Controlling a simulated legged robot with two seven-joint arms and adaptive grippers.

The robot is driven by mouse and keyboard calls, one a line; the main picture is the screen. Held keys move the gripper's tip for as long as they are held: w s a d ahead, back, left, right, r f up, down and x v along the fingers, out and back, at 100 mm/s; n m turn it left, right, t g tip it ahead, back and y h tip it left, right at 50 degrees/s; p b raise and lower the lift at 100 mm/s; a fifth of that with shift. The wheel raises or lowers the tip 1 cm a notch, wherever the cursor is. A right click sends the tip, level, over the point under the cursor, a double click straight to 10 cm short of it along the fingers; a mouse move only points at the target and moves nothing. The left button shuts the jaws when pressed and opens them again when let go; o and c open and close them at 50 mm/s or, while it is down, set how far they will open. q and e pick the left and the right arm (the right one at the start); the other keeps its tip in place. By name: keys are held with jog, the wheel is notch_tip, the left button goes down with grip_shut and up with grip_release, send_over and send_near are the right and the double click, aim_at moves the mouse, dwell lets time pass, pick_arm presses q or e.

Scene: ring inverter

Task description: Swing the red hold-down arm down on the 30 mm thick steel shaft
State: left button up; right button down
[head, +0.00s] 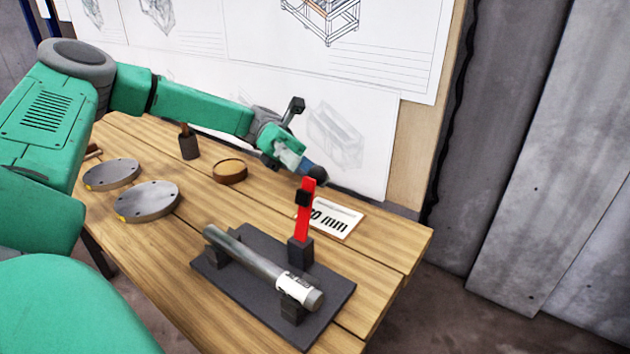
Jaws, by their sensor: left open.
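The red hold-down arm (303,222) stands nearly upright on a dark post at the back of a dark base plate (226,283). The red arm is clear of the shaft. My left gripper (306,166) is open at the knob, behind the arm's top; whether it touches cannot be told. My right gripper is out of view.
A white card (333,217) with partly hidden "mm" lettering lies behind the red arm. Two grey discs (147,201), a round wooden piece (230,171) and a dark cup (189,145) are on the wooden table (400,242). A board with drawings stands behind.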

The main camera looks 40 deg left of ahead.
aim_at(322, 177)
pick_arm(q)
jog(key=shift+s+d+f, duration=0.1)
jog(key=shift+s+d, duration=0.1)
jog(key=shift+d, duration=0.3)
jog(key=shift+s+d+r, duration=0.15)
jog(key=shift+d+r, duration=0.05)
jog(key=shift+d, duration=0.8)
jog(key=shift+d+r, duration=0.15)
jog(key=shift+d, duration=0.4)
jog(key=shift+s+a, duration=0.1)
jog(key=shift+a, duration=0.35)
grip_shut()
jog(key=shift+d, duration=0.1)
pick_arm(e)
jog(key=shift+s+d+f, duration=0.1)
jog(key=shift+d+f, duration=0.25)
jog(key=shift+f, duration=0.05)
